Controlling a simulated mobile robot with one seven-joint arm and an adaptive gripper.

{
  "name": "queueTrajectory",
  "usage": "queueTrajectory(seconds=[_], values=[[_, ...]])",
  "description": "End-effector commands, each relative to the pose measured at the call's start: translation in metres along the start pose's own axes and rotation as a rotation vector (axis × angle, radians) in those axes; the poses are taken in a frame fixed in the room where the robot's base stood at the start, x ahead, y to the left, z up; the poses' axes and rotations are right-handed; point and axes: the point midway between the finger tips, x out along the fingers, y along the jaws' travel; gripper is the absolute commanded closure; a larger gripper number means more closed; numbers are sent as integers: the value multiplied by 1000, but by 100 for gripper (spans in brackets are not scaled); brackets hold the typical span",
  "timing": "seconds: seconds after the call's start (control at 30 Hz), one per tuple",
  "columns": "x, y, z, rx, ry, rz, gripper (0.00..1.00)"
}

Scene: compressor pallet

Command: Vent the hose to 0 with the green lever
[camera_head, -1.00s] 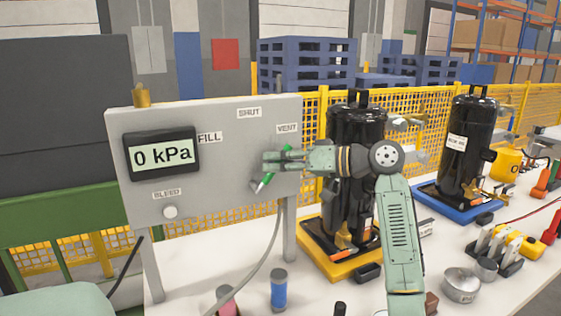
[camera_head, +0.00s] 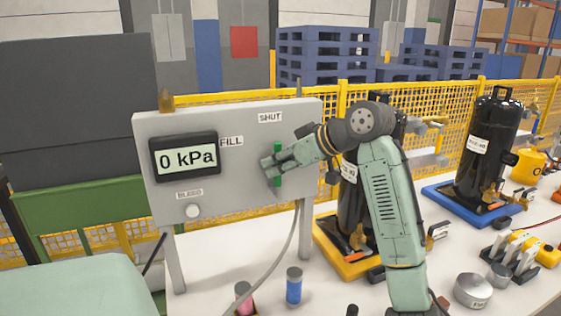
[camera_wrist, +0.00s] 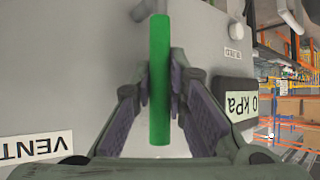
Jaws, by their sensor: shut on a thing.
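The green lever (camera_head: 278,181) is on the front of the grey panel (camera_head: 235,190) and stands about upright below the SHUT label (camera_head: 270,118). My gripper (camera_head: 268,170) is shut on the lever in front of the panel. In the wrist view, the lever (camera_wrist: 159,115) runs between the two fingers of my gripper (camera_wrist: 160,85). The display (camera_head: 187,157) reads 0 kPa. The FILL label (camera_head: 231,141) is left of the lever. The VENT label (camera_wrist: 36,147) shows in the wrist view; my arm hides it in the head view. A grey hose (camera_head: 283,255) hangs below the panel.
A BLEED knob (camera_head: 193,211) is at the panel's lower left. A black compressor on a yellow tray (camera_head: 347,262) stands close behind my arm. Another compressor (camera_head: 490,145) stands on a blue tray at right. Blue and pink cylinders are on the table below the panel.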

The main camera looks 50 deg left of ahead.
Motion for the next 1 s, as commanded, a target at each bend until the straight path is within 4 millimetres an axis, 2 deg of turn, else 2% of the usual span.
queueTrajectory(seconds=[0.47,0.5,0.8,1.0], values=[[0,0,-1,-12,-6,10,100],[0,0,-1,-12,-6,10,86],[0,-1,-1,-11,-7,8,66],[0,-1,0,-11,-7,8,65]])
